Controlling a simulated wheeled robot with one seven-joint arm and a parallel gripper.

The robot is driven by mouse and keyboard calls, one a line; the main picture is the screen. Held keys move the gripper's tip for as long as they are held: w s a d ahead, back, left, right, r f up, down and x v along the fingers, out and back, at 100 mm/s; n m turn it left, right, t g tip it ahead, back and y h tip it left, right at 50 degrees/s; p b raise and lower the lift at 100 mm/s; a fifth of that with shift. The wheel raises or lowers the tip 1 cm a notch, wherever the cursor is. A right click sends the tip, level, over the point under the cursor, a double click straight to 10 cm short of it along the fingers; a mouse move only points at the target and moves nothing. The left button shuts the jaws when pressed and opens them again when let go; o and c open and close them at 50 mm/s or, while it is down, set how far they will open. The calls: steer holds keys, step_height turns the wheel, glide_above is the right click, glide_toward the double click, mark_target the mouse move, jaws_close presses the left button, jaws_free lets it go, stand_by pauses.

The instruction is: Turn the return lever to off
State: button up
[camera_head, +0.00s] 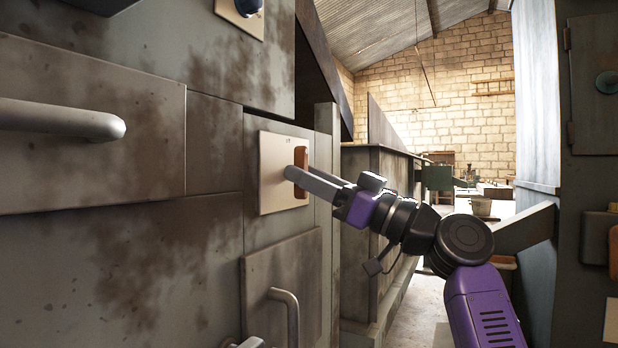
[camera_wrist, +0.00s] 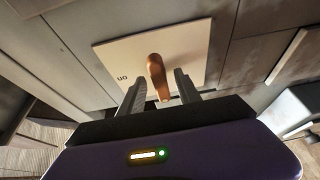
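The return lever (camera_head: 301,160) is a brown-orange handle on a cream plate (camera_head: 276,183) fixed to the grey machine wall. In the head view it stands about upright, below a small label at the plate's top. In the wrist view the lever (camera_wrist: 155,70) lies between my two fingers, and an upside-down "on" shows on the plate (camera_wrist: 190,42). My gripper (camera_head: 301,176) is at the lever, and its fingers hide part of it. In the wrist view my gripper (camera_wrist: 159,86) is open, with a visible gap between the lever and the right finger.
A panel with a bar handle (camera_head: 60,118) is at the left. A smaller panel with a curved handle (camera_head: 288,312) is below the plate. A blue knob (camera_head: 248,6) is above. A walkway (camera_head: 410,310) runs to the right of the machine, toward a brick wall (camera_head: 430,85).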

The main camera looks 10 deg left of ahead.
steer(key=p+v, duration=0.2)
steer(key=v, duration=0.5)
steer(key=shift+d+f, duration=0.2)
steer(key=shift+d, duration=0.15)
steer(key=shift+s, duration=0.1)
